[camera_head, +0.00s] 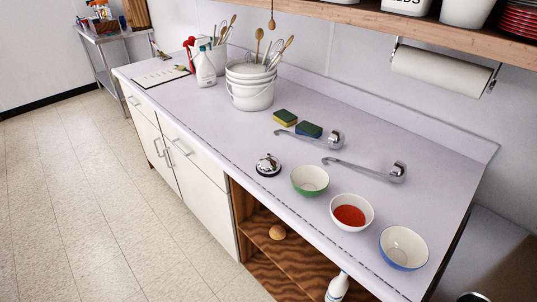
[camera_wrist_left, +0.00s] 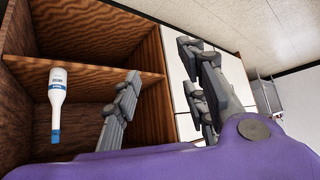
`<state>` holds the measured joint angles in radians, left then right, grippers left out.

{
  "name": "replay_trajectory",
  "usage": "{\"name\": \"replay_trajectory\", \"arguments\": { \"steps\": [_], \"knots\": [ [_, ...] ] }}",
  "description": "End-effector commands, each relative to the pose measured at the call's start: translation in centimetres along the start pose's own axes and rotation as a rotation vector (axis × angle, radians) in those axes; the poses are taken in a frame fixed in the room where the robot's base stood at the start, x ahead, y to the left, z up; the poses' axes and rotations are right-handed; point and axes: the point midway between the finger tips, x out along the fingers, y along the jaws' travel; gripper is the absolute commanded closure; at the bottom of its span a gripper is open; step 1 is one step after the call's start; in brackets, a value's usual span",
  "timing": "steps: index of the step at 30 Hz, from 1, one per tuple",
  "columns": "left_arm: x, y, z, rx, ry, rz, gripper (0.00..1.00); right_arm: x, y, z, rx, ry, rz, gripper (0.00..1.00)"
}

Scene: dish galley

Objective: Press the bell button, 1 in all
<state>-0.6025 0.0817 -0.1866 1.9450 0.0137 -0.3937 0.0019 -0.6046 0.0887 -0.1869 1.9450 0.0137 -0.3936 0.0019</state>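The bell (camera_head: 268,168), a silver dome with a button on top and a dark base, stands upright near the front edge of the counter (camera_head: 225,134), just left of the green bowl. Neither gripper shows in the head view, and nothing touches the bell there. My right gripper is not in view.
A green bowl (camera_head: 310,180), a white bowl with red contents (camera_head: 351,212) and a blue bowl (camera_head: 403,248) line the front edge. Two ladles (camera_head: 365,170), sponges (camera_head: 285,117) and white buckets (camera_head: 250,90) stand behind. A bottle (camera_wrist_left: 57,98) stands in the shelf below.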

Motion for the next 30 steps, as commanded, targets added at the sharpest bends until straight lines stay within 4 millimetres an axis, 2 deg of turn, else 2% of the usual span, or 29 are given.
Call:
{"name": "replay_trajectory", "arguments": {
  "steps": [1, 8, 30],
  "knots": [
    [0.0, 0.0, 0.0, 0.002, 0.001, 0.000, 0.69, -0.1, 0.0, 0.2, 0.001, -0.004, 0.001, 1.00],
    [0.0, -0.3, 0.0, 0.011, 0.000, 0.000, 0.99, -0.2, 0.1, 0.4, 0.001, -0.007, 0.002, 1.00],
    [0.0, -0.1, 0.1, 0.003, -0.001, 0.000, 1.00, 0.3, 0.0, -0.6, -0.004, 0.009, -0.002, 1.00]
  ]
}}
